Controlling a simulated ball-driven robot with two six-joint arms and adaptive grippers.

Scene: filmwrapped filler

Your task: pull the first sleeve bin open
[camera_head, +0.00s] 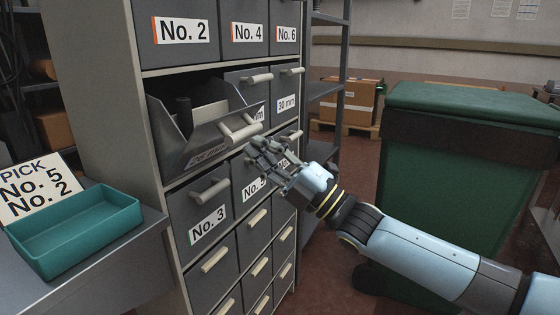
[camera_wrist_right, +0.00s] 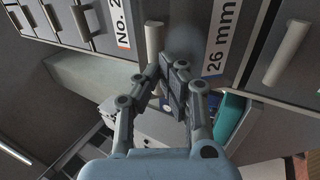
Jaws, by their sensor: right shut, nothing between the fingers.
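A grey bin (camera_head: 195,140) in the left column, second row, is tipped out of the cabinet, its top leaning forward. A dark cylinder (camera_head: 184,117) and a pale piece show inside it. Its front label is seen at a steep angle; the wrist view shows a "26 mm" label (camera_wrist_right: 221,48) beside a pale handle (camera_wrist_right: 153,42). The bin's pale handle (camera_head: 240,130) is at its front right. My right gripper (camera_head: 262,156) is just below and right of that handle, shut and empty; its fingers (camera_wrist_right: 174,88) are together in the wrist view. My left gripper is not in view.
The cabinet (camera_head: 165,71) holds several closed bins, including No. 2 above and No. 3 (camera_head: 207,217) below. A teal tray (camera_head: 75,228) and a pick card (camera_head: 35,187) are on the left counter. A green wheeled container (camera_head: 440,165) stands right, behind my arm.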

